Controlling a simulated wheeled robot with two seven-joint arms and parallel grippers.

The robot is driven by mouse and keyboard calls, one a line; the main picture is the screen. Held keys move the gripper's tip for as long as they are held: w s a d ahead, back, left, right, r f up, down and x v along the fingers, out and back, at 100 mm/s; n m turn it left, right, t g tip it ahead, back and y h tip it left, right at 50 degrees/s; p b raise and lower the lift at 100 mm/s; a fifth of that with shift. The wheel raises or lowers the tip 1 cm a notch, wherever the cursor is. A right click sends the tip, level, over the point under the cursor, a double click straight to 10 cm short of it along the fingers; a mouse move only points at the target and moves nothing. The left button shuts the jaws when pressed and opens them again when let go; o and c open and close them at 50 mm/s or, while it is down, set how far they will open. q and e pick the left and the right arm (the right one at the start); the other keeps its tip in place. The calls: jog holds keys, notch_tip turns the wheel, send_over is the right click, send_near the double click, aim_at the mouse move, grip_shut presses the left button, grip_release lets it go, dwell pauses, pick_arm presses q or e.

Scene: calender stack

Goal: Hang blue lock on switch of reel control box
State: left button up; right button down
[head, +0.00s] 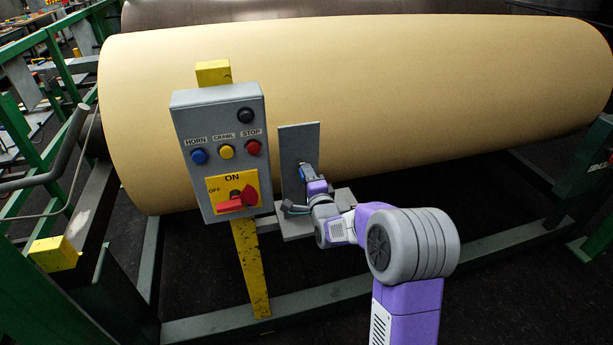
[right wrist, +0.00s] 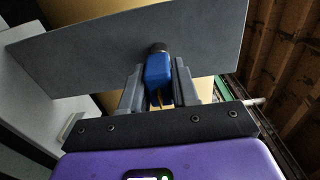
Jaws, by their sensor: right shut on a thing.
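The grey reel control box (head: 222,150) stands on a yellow post at the centre left. Its red switch (head: 238,199) sits on a yellow plate marked ON and OFF, low on the box. The blue lock (head: 305,173) is at a grey upright plate (head: 299,150) just right of the box. My right gripper (head: 301,188) is at the lock in front of this plate. In the right wrist view the gripper (right wrist: 160,88) is shut on the blue lock (right wrist: 158,70), whose dark top meets the plate (right wrist: 120,50). My left gripper is not in view.
A large tan roll (head: 400,90) lies behind the box and plate. A small grey shelf (head: 298,228) juts out below the plate. Blue, yellow and red buttons are on the box. Green frame rails (head: 30,150) stand at the left, with a yellow block (head: 54,253) nearby.

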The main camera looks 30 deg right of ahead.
jog(key=shift+b+v, duration=0.65)
jog(key=shift+v, duration=0.8)
